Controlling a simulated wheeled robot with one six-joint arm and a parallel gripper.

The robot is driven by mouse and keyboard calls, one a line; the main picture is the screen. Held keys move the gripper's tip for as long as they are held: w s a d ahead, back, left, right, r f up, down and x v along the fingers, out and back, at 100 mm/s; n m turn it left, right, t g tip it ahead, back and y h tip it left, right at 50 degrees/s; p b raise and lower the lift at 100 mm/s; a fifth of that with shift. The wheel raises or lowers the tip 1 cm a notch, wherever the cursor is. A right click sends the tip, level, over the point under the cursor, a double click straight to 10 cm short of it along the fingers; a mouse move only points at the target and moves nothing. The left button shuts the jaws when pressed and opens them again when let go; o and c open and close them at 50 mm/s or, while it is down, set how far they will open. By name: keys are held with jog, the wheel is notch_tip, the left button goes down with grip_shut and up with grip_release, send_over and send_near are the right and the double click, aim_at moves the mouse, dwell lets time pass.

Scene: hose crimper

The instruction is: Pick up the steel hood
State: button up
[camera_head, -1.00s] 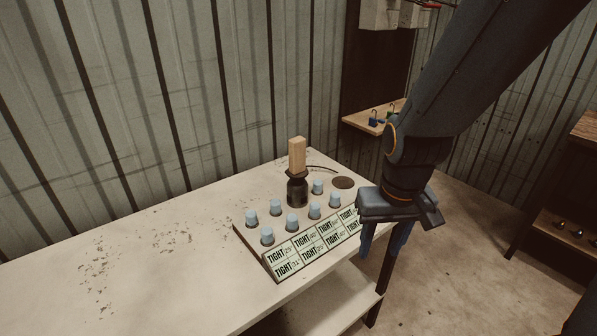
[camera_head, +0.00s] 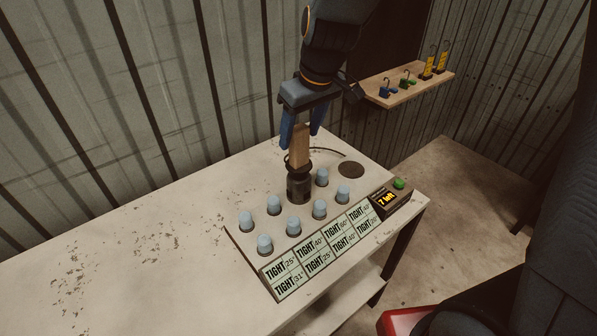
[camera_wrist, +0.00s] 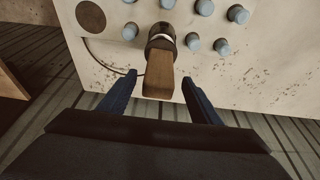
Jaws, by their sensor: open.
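The steel hood (camera_head: 299,187) is a dark cylinder standing upright on the panel on the workbench, among several pale blue caps (camera_head: 319,209). In the wrist view the handle (camera_wrist: 158,85) points toward my gripper (camera_wrist: 160,78), between the spread fingers, with gaps on both sides. The hood's dark body (camera_wrist: 161,38) is beyond the fingertips. I cannot see the fingers touching the handle.
A row of "TIGHT" labels (camera_head: 318,250) lines the panel's front. A "7 left" display (camera_head: 386,200) with a green button (camera_head: 399,183) is at right. A dark disc (camera_head: 351,170) and a thin curved line lie near the hood. A wall shelf (camera_head: 405,88) holds small items. The workbench's left side is clear.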

aim_at(299, 165)
jog(key=shift+p+x, duration=0.95)
jog(key=shift+x, duration=2.15)
jog(key=shift+w+d, duration=0.1)
grip_shut()
